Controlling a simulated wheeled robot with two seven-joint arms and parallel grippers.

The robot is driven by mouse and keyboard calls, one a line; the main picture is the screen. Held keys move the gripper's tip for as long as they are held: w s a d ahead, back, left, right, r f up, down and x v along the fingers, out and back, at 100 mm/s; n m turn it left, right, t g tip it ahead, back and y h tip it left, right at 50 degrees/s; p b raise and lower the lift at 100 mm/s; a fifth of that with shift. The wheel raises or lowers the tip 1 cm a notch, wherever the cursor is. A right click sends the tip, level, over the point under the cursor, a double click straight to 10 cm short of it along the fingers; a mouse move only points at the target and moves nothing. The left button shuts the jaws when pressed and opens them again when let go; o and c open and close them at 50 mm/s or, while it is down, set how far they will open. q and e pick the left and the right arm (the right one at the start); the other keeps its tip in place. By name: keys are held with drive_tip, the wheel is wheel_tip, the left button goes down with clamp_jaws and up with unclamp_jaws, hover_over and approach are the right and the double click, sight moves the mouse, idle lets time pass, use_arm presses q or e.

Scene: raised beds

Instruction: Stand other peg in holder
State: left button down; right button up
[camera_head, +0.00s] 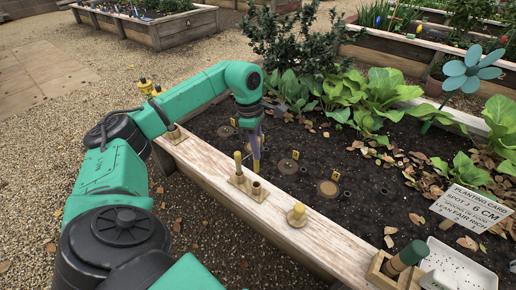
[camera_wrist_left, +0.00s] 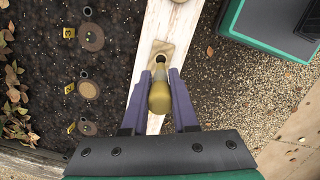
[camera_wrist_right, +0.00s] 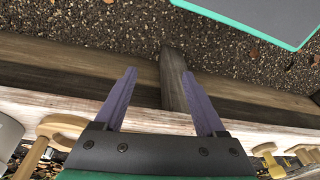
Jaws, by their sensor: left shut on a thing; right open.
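The wooden holder (camera_head: 263,196) is fixed on the bed's rail. One tan peg (camera_head: 238,163) stands upright at its left end, and the hole at its right end is empty. My left gripper (camera_head: 256,152) is shut on another tan peg (camera_head: 256,163), held roughly upright just behind the holder. In the left wrist view this held peg (camera_wrist_left: 160,98) is between the fingers, and the holder (camera_wrist_left: 170,47) with its dark open hole shows just beyond; the standing peg cannot be made out there. My right gripper (camera_wrist_right: 163,100) is open and empty over the rail, out of the head view.
A round knob (camera_head: 297,214) sits on the rail to the right of the holder. Several discs with yellow markers lie on the soil (camera_head: 300,184). A sign (camera_head: 470,207) stands at right.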

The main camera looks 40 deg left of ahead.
use_arm(q)
drive_tip(key=shift+a+f, duration=0.15)
drive_tip(key=b, duration=0.5)
hover_over(258, 172)
drive_tip(key=f, duration=0.5)
drive_tip(key=shift+w+a, duration=0.2)
drive_tip(key=shift+a, duration=0.1)
drive_tip(key=shift+f, duration=0.25)
use_arm(e)
drive_tip(key=w+a+f+t+y, duration=0.2)
drive_tip(key=a+t, duration=0.1)
drive_tip(key=a, duration=0.2)
drive_tip(key=w+a+f+t+y, duration=0.2)
drive_tip(key=w+a+f+t, duration=0.1)
drive_tip(key=a, duration=0.3)
drive_tip(key=shift+w+f+n, duration=0.15)
drive_tip(key=shift+w+n, duration=0.15)
drive_tip(key=shift+w, duration=0.05)
use_arm(q)
drive_tip(key=shift+f, duration=0.15)
use_arm(e)
drive_tip(key=shift+r, duration=0.2)
use_arm(q)
drive_tip(key=shift+p, duration=0.45)
use_arm(e)
drive_tip(key=shift+r, duration=0.35)
